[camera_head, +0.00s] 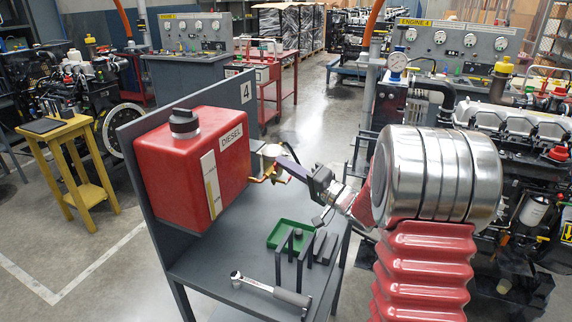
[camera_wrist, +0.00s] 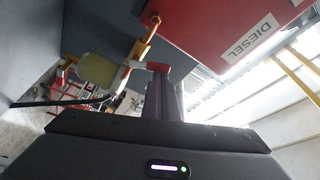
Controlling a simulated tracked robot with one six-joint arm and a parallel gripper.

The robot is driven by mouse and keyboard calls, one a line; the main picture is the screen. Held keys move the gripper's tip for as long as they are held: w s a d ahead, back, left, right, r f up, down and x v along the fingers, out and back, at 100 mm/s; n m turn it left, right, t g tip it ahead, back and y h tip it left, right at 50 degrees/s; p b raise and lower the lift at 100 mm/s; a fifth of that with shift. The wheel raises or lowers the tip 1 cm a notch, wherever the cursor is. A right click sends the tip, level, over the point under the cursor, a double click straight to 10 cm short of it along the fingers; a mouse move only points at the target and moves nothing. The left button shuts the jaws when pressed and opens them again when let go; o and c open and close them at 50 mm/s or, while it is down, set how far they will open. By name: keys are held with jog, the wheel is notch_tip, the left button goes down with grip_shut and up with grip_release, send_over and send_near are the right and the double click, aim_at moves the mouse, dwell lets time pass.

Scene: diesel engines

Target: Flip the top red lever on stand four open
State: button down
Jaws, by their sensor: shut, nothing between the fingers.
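The stand with the "4" sign (camera_head: 246,92) carries a red DIESEL tank (camera_head: 195,165), whose corner also shows in the wrist view (camera_wrist: 215,40). Brass fittings and a filter bowl (camera_head: 270,151) sit beside the tank's right side; the bowl looks yellowish in the wrist view (camera_wrist: 97,70). A small red lever piece (camera_wrist: 158,67) shows at the end of my fingers; I cannot tell whether they touch it. Another red-orange piece (camera_wrist: 153,22) is on the fitting near the tank. My gripper (camera_head: 281,163) is shut and empty, close beside the brass fittings.
The grey stand shelf (camera_head: 205,268) holds a green tray (camera_head: 290,234), dark upright bars (camera_head: 303,248) and a ratchet (camera_head: 270,289). A yellow stool (camera_head: 78,165) stands left. An engine (camera_head: 515,125) stands at the right. Open floor lies at the left.

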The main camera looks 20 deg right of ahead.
jog(key=n, duration=0.1)
jog(key=n+y, duration=0.1)
jog(key=n, duration=0.1)
jog(key=s+a+n+y, duration=0.1)
jog(key=n, duration=0.1)
jog(key=shift+a+f, duration=0.1)
jog(key=shift+f, duration=0.25)
jog(key=shift+s+a+f, duration=0.15)
jog(key=shift+s+a, duration=0.1)
jog(key=shift+s, duration=0.05)
jog(key=shift+s+a+f, duration=0.1)
jog(key=shift+f, duration=0.05)
jog(key=shift+w+d+r, duration=0.2)
jog(key=shift+w+r, duration=0.05)
jog(key=shift+r, duration=0.4)
jog(key=s+d, duration=0.6)
jog(key=s, duration=0.1)
jog(key=shift+d+f, duration=0.3)
jog(key=shift+f, duration=0.05)
